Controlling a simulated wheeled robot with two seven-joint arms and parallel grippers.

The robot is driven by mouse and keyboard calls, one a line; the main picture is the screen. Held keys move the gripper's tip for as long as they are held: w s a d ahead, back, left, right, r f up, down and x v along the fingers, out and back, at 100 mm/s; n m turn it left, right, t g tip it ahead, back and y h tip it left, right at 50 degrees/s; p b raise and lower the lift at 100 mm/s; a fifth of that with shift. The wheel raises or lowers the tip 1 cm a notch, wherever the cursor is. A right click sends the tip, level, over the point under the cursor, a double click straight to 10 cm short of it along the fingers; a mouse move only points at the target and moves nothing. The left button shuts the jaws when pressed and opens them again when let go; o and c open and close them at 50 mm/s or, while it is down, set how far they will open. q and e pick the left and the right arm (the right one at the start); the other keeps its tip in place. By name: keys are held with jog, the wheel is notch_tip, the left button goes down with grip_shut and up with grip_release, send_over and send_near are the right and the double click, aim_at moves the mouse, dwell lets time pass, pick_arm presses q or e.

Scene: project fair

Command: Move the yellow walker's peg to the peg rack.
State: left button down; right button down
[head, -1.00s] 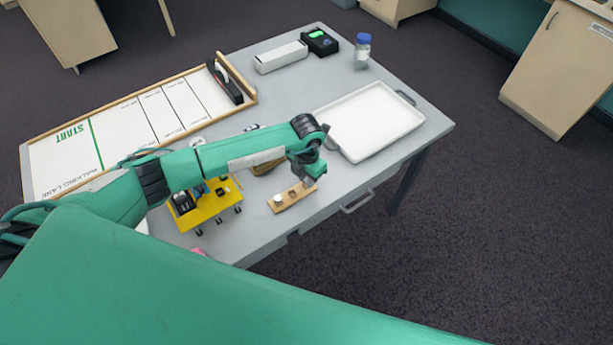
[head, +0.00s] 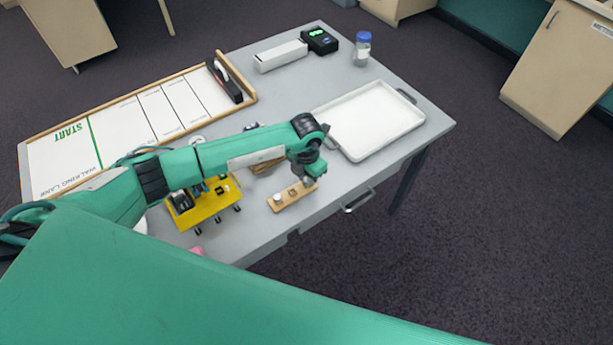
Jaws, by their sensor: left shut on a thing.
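The yellow walker (head: 222,207), a yellow plate with dark legs and parts on top, stands near the front of the table, partly hidden under my left arm. The peg rack (head: 296,197) is a small wooden block near the table's front edge. A small pale round piece (head: 278,198) is at its left end, with a darker round spot beside it. My left gripper (head: 307,181) points down at the rack's right end, shut on the peg, which is too small and covered to make out. Whether the peg touches the rack I cannot tell. My right gripper is not in view.
A white tray (head: 411,96) lies to the right of my left gripper. A brown wooden piece (head: 268,166) is partly behind my arm. The walking lane board (head: 50,165) fills the left. A white box (head: 281,56), black device (head: 320,40) and blue-capped jar (head: 362,50) stand at the back.

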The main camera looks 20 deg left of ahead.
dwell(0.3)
pick_arm(q)
jog(key=c, duration=1.2)
grip_release()
jog(key=shift+r, duration=0.15)
jog(key=shift+r+p, duration=2.3)
jog(key=shift+r, duration=1.3)
